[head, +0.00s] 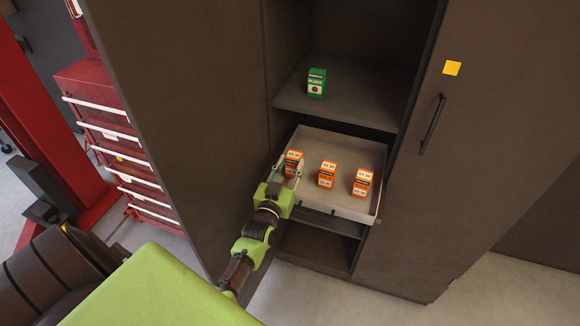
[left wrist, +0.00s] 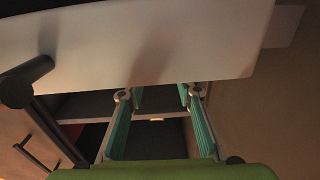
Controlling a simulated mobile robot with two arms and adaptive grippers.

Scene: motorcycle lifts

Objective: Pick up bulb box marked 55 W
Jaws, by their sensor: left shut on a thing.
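Three orange-and-white bulb boxes stand in a row in a pale pulled-out tray (head: 352,208): a left box (head: 293,156), a middle box (head: 327,173) and a right box (head: 362,182). Their print is too small to read, so I cannot tell which says 55 W. My left gripper (head: 287,172) reaches over the tray's front left and is shut on the left box, its fingers either side of it. In the left wrist view, the teal fingers (left wrist: 160,97) stand apart and the pale tray wall (left wrist: 150,40) hides what is between their tips. My right gripper is not in view.
A green box (head: 316,83) stands on the shelf (head: 345,103) above the tray. A closed cabinet door with a dark handle (head: 432,124) is at the right. A red tool chest (head: 115,145) is at the left. Floor is free at the lower right.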

